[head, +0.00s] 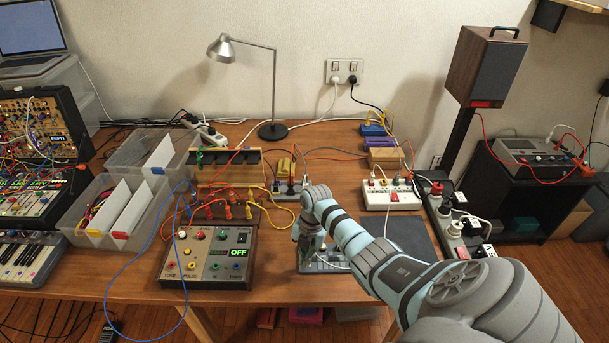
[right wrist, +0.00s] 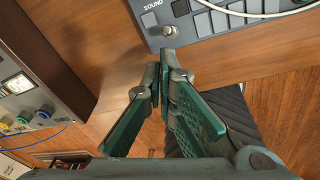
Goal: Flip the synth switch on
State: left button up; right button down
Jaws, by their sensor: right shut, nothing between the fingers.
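The synth is a wood-sided box with a grey panel (head: 208,258), at the front left of the table in the head view. Its green display (head: 238,252) reads OFF. A small dark switch (head: 242,238) sits above the display. In the right wrist view only an edge of the synth's panel (right wrist: 14,108) shows at left. My right gripper (head: 308,245) is shut and empty, to the right of the synth, over the keypad device. In the right wrist view its green fingers (right wrist: 163,75) meet just short of that device. My left gripper is not in view.
The grey keypad device (head: 330,262) lies under my right gripper; its SOUND label and knob (right wrist: 169,31) show in the wrist view. Patch cables (head: 225,205) crowd behind the synth. A clear box (head: 75,235) stands left. A white power strip (head: 375,197) stands behind right.

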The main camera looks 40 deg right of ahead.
jog(key=shift+r, duration=0.1)
notch_tip(320, 180, up, 9)
jog(key=w+d+p, duration=0.1)
jog(key=w+p, duration=0.1)
jog(key=shift+d+p, duration=0.3)
jog(key=shift+p, duration=0.05)
dwell(0.4)
jog(key=shift+w, duration=0.1)
